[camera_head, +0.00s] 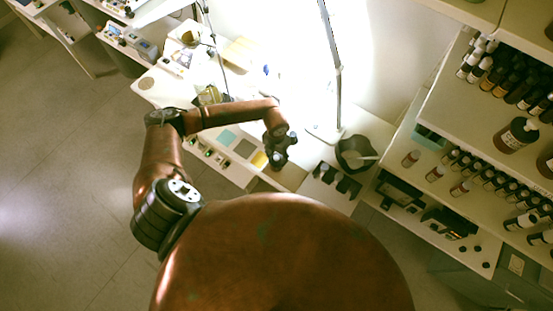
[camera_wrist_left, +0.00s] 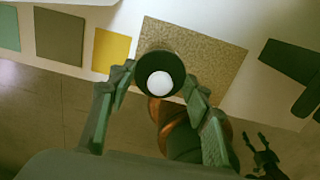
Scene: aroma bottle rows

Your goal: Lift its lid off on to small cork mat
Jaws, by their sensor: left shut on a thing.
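My left gripper (camera_head: 279,160) hangs over the near edge of the workbench. In the left wrist view its fingers (camera_wrist_left: 160,85) are shut on a dark round lid with a white disc in its middle (camera_wrist_left: 160,84). The lid overlaps the lower left part of the speckled cork mat (camera_wrist_left: 205,48); its height above the mat is unclear. In the head view the mat (camera_head: 262,185) is partly visible below the gripper. My right gripper (camera_wrist_left: 258,152) shows small and dark at the lower right of the wrist view, its fingers apart. No bottle under the lid can be made out.
Yellow (camera_wrist_left: 112,50), grey (camera_wrist_left: 59,38) and teal (camera_wrist_left: 8,28) squares lie in a row left of the mat. A dark flat shape (camera_wrist_left: 290,62) lies right of it.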

